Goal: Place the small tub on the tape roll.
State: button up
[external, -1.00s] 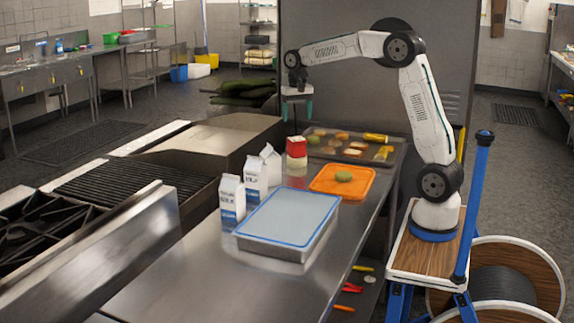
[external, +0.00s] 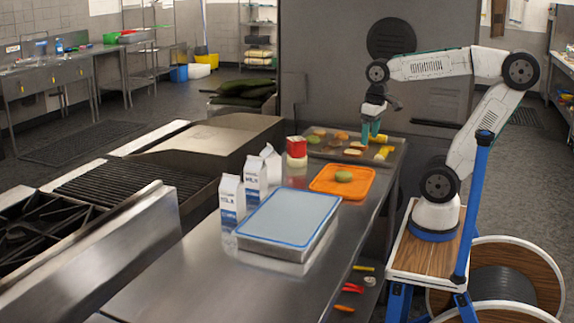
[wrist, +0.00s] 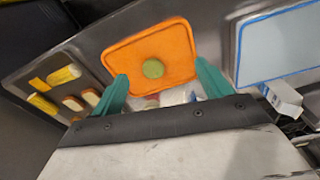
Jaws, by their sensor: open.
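My gripper (external: 373,137) is open, with green fingers pointing down over the back right of the counter near the baking tray. In the wrist view its two fingers (wrist: 160,88) are spread apart with nothing held between them. A red piece (external: 296,146) sits on a pale, rounded piece (external: 297,161) on the counter, left of the baking tray and apart from my gripper. They may be the tub and the tape roll, but I cannot tell which is which. In the wrist view the gripper body hides part of the counter.
An orange tray (external: 326,187) holds a green round item (external: 343,176). A baking tray (external: 330,157) holds bread pieces and yellow items. Milk cartons (external: 231,200) stand left of a blue-rimmed container (external: 290,220). The near counter (external: 175,275) is clear; the stove lies left.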

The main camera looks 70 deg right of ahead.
jog(key=s+a+f+n, duration=0.1)
jog(key=s+f, duration=0.3)
jog(key=s, duration=0.2)
jog(key=shift+n, duration=0.3)
jog(key=shift+s+a, duration=0.1)
dwell(0.6)
